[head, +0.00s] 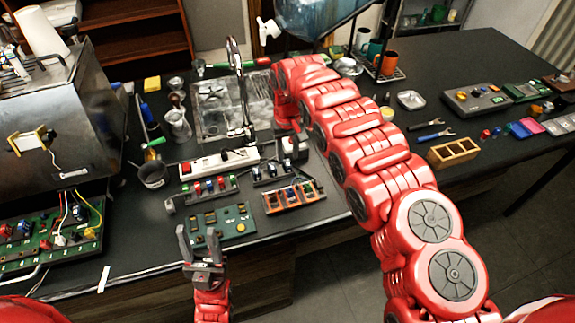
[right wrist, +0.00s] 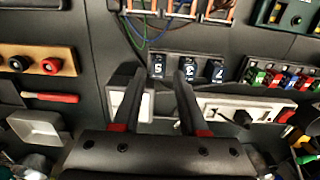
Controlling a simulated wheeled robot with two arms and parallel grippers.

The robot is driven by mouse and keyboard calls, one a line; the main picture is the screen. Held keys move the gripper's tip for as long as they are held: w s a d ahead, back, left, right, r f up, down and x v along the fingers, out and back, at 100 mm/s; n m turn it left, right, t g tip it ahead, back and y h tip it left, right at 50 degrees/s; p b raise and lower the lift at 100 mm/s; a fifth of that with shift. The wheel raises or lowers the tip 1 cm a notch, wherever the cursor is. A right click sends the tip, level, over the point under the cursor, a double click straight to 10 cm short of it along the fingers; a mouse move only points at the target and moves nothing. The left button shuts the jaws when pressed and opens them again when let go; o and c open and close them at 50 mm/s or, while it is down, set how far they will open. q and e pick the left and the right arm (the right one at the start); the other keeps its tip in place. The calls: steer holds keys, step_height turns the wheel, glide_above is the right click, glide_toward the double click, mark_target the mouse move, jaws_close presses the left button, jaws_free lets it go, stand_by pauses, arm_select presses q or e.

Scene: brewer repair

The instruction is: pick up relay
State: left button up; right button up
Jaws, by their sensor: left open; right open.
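Several small black blocks with white digits, which look like the relays (head: 270,172), stand in a row behind the orange-framed rack (head: 293,197). In the right wrist view the black relay-like blocks (right wrist: 188,67) lie just beyond and between my fingertips. My right gripper (head: 289,157) points down beside the row, open and empty; in its wrist view the fingers (right wrist: 158,80) are spread, with no block visibly clasped. My left gripper (head: 197,240) is open and empty at the counter's front edge, in front of the green board (head: 222,226).
A white power strip (head: 219,161) and a rack of coloured parts (head: 208,188) stand close left of the blocks. The sink (head: 215,108) is behind. A metal brewer (head: 65,120) stands left, a wooden box (head: 453,152) right. Wires (right wrist: 140,38) run near the blocks.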

mark_target(288, 163)
steer(key=shift+w+a+f+p, duration=0.15)
steer(key=shift+f+p, duration=0.15)
steer(key=shift+f, duration=0.45)
steer(key=shift+d+f, duration=0.2)
steer(key=shift+f, duration=1.2)
jaws_close()
